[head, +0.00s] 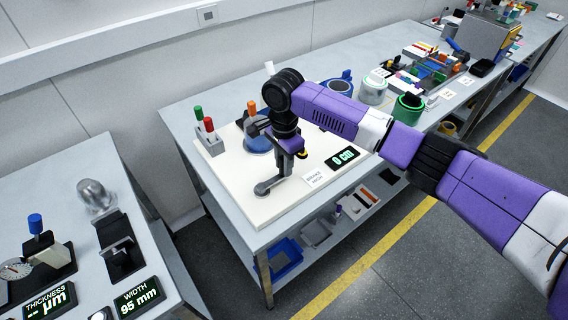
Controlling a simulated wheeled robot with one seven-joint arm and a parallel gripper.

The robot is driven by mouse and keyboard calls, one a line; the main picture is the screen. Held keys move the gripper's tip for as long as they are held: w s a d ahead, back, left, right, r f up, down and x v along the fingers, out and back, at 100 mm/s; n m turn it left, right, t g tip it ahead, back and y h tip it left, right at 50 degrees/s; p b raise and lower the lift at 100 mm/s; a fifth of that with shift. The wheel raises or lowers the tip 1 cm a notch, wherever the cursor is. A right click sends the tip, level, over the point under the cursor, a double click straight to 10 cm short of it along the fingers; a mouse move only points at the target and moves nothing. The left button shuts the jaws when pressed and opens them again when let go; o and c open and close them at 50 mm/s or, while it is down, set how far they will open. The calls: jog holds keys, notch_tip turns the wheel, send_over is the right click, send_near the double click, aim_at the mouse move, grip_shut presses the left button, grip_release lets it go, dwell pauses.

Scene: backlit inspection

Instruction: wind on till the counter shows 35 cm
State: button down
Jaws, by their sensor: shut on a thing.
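The counter (343,158) on the white base board (228,195) reads "0 cm" in green. At the board's front left is a grey crank (265,188), with its round hub at the left and its arm reaching right under my gripper. My gripper (287,158) points down over the crank and is shut on its handle, which the fingers mostly hide. Behind my gripper is a blue round reel (257,143), partly covered, with an orange-topped post (252,107) by it.
A small printed card (315,178) lies beside the counter. A holder (207,142) with green and red pens stands at the board's left. Spools and trays fill the bench further right. A separate bench (75,205) with gauges is at the left, across a gap.

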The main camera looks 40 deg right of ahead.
jog(key=shift+s+a+r+p, duration=0.15)
jog(key=shift+s+r+p, duration=0.2)
jog(key=shift+p, duration=0.4)
jog(key=shift+s+a+f+p, duration=0.1)
jog(key=shift+s+a+p, duration=0.05)
jog(key=shift+s+p, duration=0.45)
jog(key=shift+s+a+p, duration=0.1)
jog(key=shift+s+p, duration=0.4)
jog(key=shift+p, duration=0.15)
jog(key=shift+s+f, duration=0.1)
jog(key=shift+s+a, duration=1.05)
jog(key=shift+s, duration=0.3)
